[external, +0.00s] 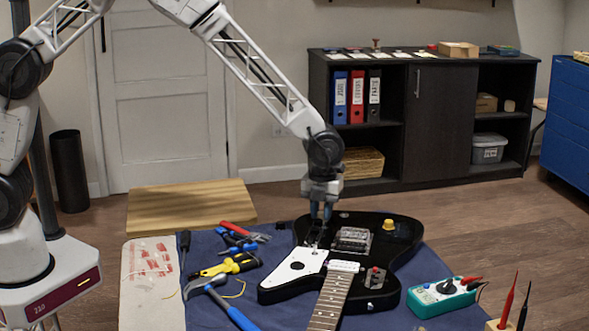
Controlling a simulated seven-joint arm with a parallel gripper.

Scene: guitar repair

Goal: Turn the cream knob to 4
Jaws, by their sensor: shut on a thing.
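A black electric guitar (410,243) with a white pickguard (297,265) lies on a dark blue mat (190,260). My gripper (320,217) points straight down at the far left part of the guitar body, beside the metal bridge. Its fingers are shut on a small part at the body's surface. The fingers hide that part, so I cannot make out its colour or setting. I see no clearly cream knob elsewhere. A yellow knob (389,226) stands on the body to the right, apart from my gripper. No numbers are readable.
Pliers (241,233), a yellow-handled tool (240,264) and a blue-handled hammer (229,307) lie left of the guitar. A teal meter (440,297) with probes stands at the right. A low black cabinet (436,125) stands behind. Room above the guitar's right side is clear.

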